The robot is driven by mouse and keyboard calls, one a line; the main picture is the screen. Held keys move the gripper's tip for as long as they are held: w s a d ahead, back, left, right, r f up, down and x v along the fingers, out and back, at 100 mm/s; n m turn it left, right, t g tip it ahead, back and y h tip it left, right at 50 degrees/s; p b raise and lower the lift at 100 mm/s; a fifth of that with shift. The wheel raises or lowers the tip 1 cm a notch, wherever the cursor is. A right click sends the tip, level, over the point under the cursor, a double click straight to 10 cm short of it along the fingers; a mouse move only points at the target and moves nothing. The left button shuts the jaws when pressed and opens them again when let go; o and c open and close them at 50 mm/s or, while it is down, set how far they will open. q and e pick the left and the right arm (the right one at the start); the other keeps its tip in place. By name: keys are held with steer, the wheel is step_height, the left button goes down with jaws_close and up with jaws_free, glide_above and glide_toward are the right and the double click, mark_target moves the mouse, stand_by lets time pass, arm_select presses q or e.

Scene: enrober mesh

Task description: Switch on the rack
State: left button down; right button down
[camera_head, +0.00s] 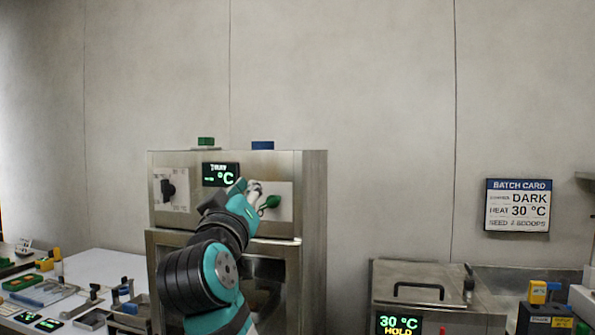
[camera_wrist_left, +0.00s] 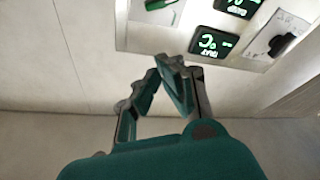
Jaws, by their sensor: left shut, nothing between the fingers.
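The rack is a steel cabinet (camera_head: 312,200) with a control panel on its upper front. The panel has a black knob (camera_head: 168,188) at left, a dark display (camera_head: 220,174) with green "°C" text, and a green-ended lever (camera_head: 271,202) at right. My left gripper (camera_head: 255,188) is in front of the panel, just left of the lever, and partly hides the panel. In the left wrist view the gripper (camera_wrist_left: 167,68) has its fingertips together with nothing between them. There the lever (camera_wrist_left: 158,4) lies beyond the fingertips, apart from them, cut by the top edge.
A green block (camera_head: 206,142) and a blue block (camera_head: 262,145) sit on the cabinet top. A lidded steel unit (camera_head: 420,275) reading 30 °C HOLD stands at right, below a batch card (camera_head: 517,205). A cluttered white table (camera_head: 100,265) is at left.

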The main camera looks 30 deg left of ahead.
arm_select(q)
steer(key=shift+a, duration=0.25)
step_height(320, 180, up, 3)
steer(key=p, duration=0.3)
glide_above(271, 202)
steer(key=s+a, duration=0.2)
steer(key=shift+w+d+f, duration=0.15)
steer(key=shift+d+f, duration=0.15)
steer(key=shift+f, duration=0.35)
steer(key=shift+w+d+f, duration=0.15)
steer(key=shift+d+f, duration=0.15)
steer(key=shift+f, duration=0.3)
steer(key=shift+d+f, duration=0.45)
steer(key=shift+f, duration=0.15)
steer(key=shift+w+d+m+t+h, duration=0.15)
steer(key=shift+m+h, duration=0.1)
steer(key=shift+m, duration=0.45)
steer(key=shift+s+d+m+t+h, duration=0.15)
steer(key=shift+m+h, duration=0.1)
steer(key=shift+m, duration=0.45)
